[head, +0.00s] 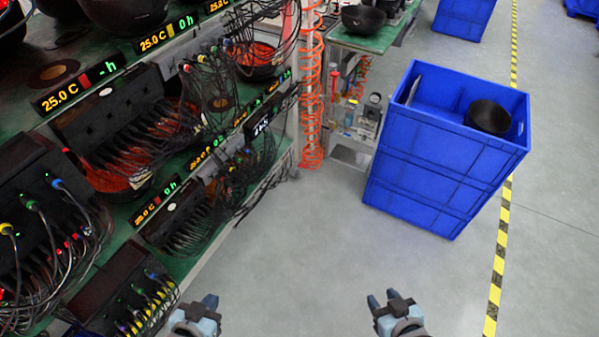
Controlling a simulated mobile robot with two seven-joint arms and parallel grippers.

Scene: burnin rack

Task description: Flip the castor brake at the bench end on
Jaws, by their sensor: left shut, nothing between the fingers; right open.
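My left gripper (210,301) is shut and empty at the bottom, in front of the bench's lower shelf. My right gripper (383,298) is open and empty at the bottom, over bare floor. Both are well short of the post's foot.
Blue stacked crates (440,165) with a dark bowl (488,117) inside stand at the right. The orange hose (311,90) hangs by the post. Dark cables (235,180) spill from the shelves. The grey floor (300,245) between bench and crates is clear.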

